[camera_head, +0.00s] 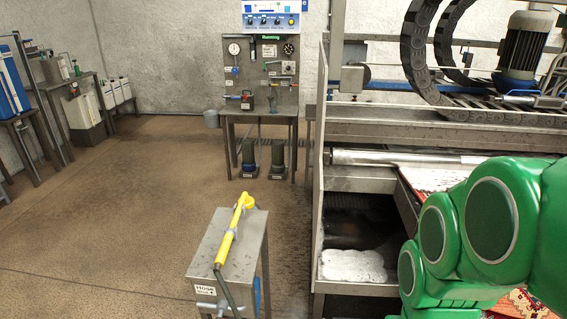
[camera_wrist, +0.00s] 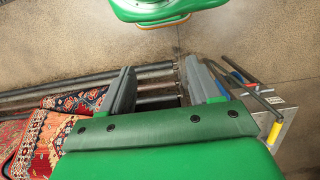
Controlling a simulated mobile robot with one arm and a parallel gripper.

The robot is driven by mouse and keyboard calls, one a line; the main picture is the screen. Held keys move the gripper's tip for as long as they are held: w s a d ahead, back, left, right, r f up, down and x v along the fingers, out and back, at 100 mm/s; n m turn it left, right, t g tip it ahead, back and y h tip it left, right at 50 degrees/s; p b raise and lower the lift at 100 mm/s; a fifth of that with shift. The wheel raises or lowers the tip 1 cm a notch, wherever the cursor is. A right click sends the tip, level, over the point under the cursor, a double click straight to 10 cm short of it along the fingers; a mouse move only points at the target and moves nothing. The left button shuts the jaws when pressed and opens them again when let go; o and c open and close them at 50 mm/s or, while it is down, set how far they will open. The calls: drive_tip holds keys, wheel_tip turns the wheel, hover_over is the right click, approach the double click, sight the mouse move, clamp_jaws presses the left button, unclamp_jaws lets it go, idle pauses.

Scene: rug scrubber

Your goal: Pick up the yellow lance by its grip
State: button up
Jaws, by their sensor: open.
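The yellow lance (camera_head: 230,238) lies across the top of a grey metal stand (camera_head: 252,240) with a HOSE label, in the lower middle of the head view. Its hooked end points away, and a dark rod or hose runs from its near end. In the wrist view a yellow part of the lance (camera_wrist: 274,133) shows at the right edge, on the stand. My gripper (camera_wrist: 162,82) is open and empty, its two grey fingers apart. The lance is to the right of the fingers, outside them. The gripper is out of the head view.
The scrubber machine (camera_head: 440,130) with its metal frame fills the right side. A patterned rug (camera_wrist: 60,130) and dark rollers (camera_wrist: 70,88) lie left of and beyond the fingers. A panel bench (camera_head: 262,112) stands behind the stand. The floor (camera_head: 130,220) left of the stand is clear.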

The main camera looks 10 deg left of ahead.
drive_tip(key=t+y, duration=0.2)
drive_tip(key=y, duration=0.5)
hover_over(227, 245)
drive_tip(key=d, duration=0.4)
wheel_tip(227, 245, down, 18)
drive_tip(key=shift+x, duration=3.3)
drive_tip(key=shift+s+d+f, duration=0.1)
drive_tip(key=shift+d, duration=0.05)
clamp_jaws()
